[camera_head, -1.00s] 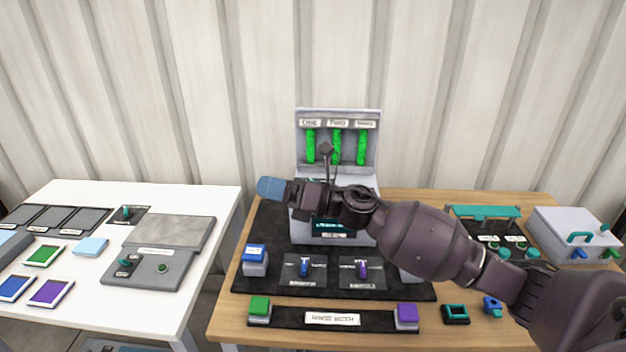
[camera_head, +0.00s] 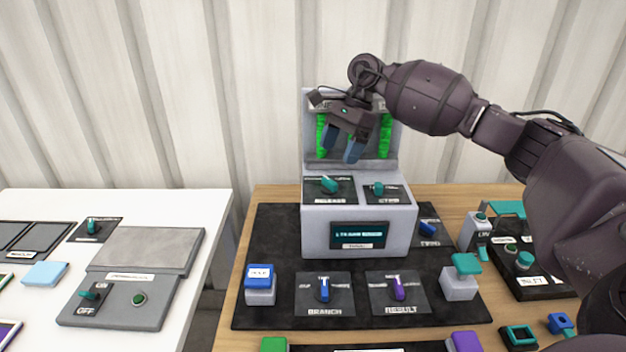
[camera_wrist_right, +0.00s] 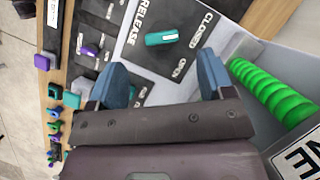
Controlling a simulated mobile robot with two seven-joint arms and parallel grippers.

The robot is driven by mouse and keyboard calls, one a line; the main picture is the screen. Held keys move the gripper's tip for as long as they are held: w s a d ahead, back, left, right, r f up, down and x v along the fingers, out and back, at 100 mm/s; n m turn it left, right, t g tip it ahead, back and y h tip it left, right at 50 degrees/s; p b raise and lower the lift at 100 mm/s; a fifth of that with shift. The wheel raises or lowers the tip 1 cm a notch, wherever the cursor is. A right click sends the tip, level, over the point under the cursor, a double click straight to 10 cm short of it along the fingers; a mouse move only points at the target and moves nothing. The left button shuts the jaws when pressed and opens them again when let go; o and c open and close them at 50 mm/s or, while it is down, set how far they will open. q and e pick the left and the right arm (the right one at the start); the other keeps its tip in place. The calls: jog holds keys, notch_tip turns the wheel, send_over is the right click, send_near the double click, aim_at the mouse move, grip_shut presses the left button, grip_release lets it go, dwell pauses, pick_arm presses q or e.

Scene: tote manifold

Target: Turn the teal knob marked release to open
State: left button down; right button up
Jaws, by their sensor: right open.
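The teal release knob (camera_head: 329,184) sits on a dark plate labelled RELEASE on the sloped top of the grey manifold box (camera_head: 312,235). In the right wrist view the knob (camera_wrist_right: 162,38) lies just beyond the fingertips, with CLOSED and OPEN printed beside it. Its bar points roughly toward the side between the labels; the exact setting is hard to tell. My right gripper (camera_head: 341,150) is open and empty, above and behind the knob, fingers pointing down. It also shows in the right wrist view (camera_wrist_right: 160,72), apart from the knob. My left gripper is out of view.
A second teal knob (camera_head: 377,188) sits just right of the release knob. Green tubes (camera_head: 384,137) stand on the back panel close to the gripper. Blue (camera_head: 323,289) and purple (camera_head: 398,288) knobs are in front. A white table (camera_head: 215,215) stands at left.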

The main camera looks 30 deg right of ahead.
aim_at(330, 180)
jog(key=shift+w+d+f, duration=0.15)
jog(key=shift+w+f, duration=0.05)
jog(key=shift+f, duration=0.35)
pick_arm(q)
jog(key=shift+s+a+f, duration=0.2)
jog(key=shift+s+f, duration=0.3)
pick_arm(e)
jog(key=shift+x, duration=3.3)
jog(key=shift+s, duration=0.15)
jog(key=shift+c, duration=0.4)
jog(key=c, duration=0.8)
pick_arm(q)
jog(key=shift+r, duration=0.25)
pick_arm(e)
jog(key=shift+c, duration=0.2)
